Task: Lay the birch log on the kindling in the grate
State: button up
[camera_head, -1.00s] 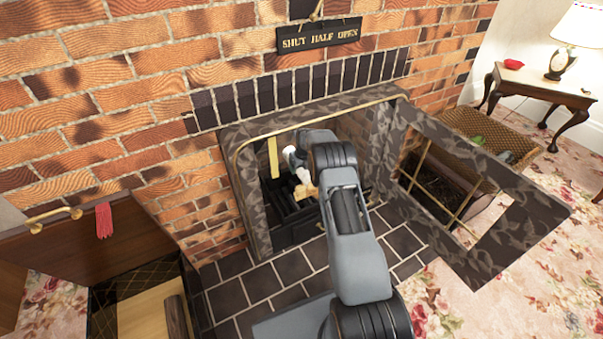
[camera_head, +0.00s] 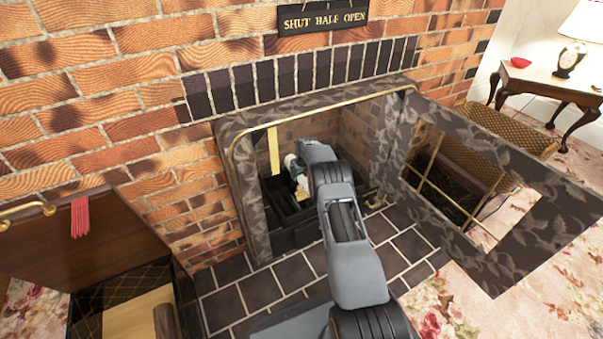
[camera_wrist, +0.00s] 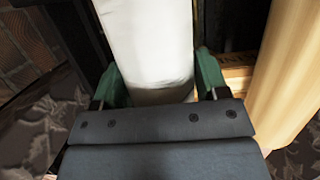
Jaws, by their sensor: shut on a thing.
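The white birch log (camera_wrist: 150,45) is between the green fingertips of my gripper (camera_wrist: 155,85) in the wrist view, and the gripper is shut on it. In the head view my gripper (camera_head: 292,163) is inside the fireplace opening, with a bit of the log (camera_head: 302,182) showing beside my arm. The dark grate (camera_head: 290,208) is below, partly hidden by my arm. Pale wood that looks like kindling (camera_wrist: 238,75) shows right of the log in the wrist view. I cannot tell whether the log touches it.
A patterned fire door (camera_head: 480,265) stands open at the right, and the stone surround (camera_head: 240,180) frames the opening closely. A pale upright strip (camera_head: 273,150) is inside at the left. An open wooden box (camera_head: 130,310) stands at the lower left. Dark hearth tiles (camera_head: 250,290) are clear.

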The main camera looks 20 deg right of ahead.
jog(key=o, duration=1.3)
jog(key=shift+c, duration=0.2)
jog(key=p+v, duration=0.3)
jog(key=v, duration=0.3)
jog(key=shift+r, duration=0.3)
jog(key=shift+s+r+p, duration=0.15)
jog(key=shift+r+p, duration=0.3)
jog(key=shift+r, duration=0.05)
jog(key=shift+s, duration=0.1)
